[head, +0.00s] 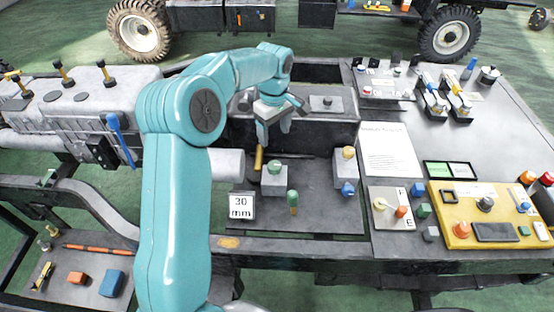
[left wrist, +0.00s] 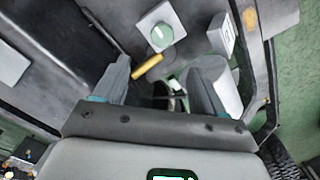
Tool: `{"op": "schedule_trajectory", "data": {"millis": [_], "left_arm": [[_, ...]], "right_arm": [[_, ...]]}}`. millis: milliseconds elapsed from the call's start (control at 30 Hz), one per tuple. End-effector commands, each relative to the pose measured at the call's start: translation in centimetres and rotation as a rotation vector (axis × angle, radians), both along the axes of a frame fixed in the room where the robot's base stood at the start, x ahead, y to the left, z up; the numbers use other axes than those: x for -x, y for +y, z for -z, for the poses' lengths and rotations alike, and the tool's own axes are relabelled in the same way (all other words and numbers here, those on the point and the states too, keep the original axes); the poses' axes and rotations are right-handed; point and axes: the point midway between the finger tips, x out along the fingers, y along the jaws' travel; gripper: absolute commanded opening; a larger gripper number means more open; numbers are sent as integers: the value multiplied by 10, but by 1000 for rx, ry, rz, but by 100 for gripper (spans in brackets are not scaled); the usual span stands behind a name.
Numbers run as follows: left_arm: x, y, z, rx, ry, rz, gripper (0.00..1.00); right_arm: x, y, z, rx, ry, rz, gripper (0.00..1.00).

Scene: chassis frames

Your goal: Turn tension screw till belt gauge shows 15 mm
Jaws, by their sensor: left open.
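The gauge sign (head: 241,206) reads "30 mm" and stands at the front left of the dark plate; its white edge also shows in the left wrist view (left wrist: 221,33). A green knob (head: 274,166) sits on a grey block behind it, also seen in the left wrist view (left wrist: 162,33). I cannot tell for sure which knob is the tension screw. My left gripper (head: 275,137) is open and empty, above and behind the green knob, apart from it. In the left wrist view its fingers (left wrist: 163,72) are spread near a yellow rod (left wrist: 147,67). My right gripper is not seen.
A green-topped post (head: 293,198) and a block with a yellow knob (head: 348,154) stand on the same plate. A paper sheet (head: 388,150) and a yellow control box (head: 480,232) lie to the right. A grey engine (head: 85,115) is at left.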

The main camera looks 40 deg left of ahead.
Motion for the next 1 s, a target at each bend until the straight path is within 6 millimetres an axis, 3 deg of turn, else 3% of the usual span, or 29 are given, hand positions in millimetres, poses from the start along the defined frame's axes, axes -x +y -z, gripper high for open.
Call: {"op": "schedule_trajectory", "data": {"millis": [300, 500, 667, 933, 967, 1000], "left_arm": [[3, -1, 77, 3, 5, 1, 71], [0, -1, 110, 2, 2, 1, 71], [-2, -1, 122, 0, 1, 1, 71], [-3, -1, 124, 0, 0, 1, 71], [-3, -1, 124, 0, 0, 1, 67], [-3, -1, 124, 0, 0, 1, 54]], "right_arm": [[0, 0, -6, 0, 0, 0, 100], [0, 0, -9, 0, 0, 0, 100], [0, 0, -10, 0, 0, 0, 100], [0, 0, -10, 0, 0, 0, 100], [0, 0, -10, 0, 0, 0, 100], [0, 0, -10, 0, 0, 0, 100]]}}
